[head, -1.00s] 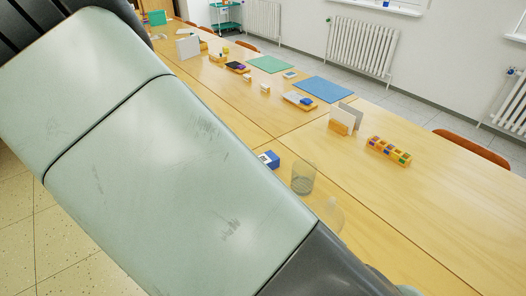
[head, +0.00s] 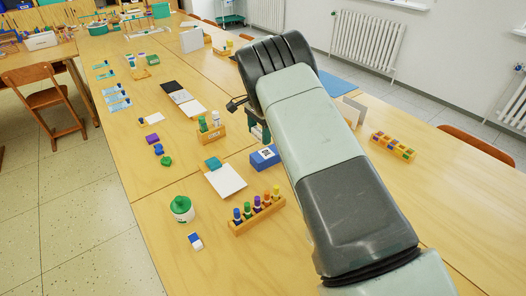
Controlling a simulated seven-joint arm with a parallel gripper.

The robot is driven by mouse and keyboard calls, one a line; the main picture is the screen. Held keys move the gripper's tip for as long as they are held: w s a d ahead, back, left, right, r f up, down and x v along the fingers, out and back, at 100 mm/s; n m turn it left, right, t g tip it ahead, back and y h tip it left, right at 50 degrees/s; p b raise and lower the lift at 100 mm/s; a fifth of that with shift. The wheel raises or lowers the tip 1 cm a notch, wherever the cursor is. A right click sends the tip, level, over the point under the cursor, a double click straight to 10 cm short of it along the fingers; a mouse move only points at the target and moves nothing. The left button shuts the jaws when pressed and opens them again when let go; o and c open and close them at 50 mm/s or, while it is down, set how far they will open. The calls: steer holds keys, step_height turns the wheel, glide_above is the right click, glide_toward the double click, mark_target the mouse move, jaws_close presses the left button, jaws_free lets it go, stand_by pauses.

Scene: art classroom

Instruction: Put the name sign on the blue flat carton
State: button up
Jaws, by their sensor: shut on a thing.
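The blue flat carton (head: 264,159) lies on the table near the middle of the head view, with a white label with dark marks on it. My gripper (head: 258,133) shows only in part, as dark green pieces below my wrist, just above and behind the carton in the picture. My arm hides the rest of it. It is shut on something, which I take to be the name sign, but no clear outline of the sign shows. I cannot tell whether the gripper or its load touches the carton.
A green-lidded jar (head: 181,208) is nearer. A block with coloured pieces (head: 392,146) lies right.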

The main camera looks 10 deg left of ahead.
mark_target(260, 156)
step_height(260, 156, down, 8)
steer(key=shift+r, duration=0.15)
stand_by(0.4)
steer(key=o, duration=1)
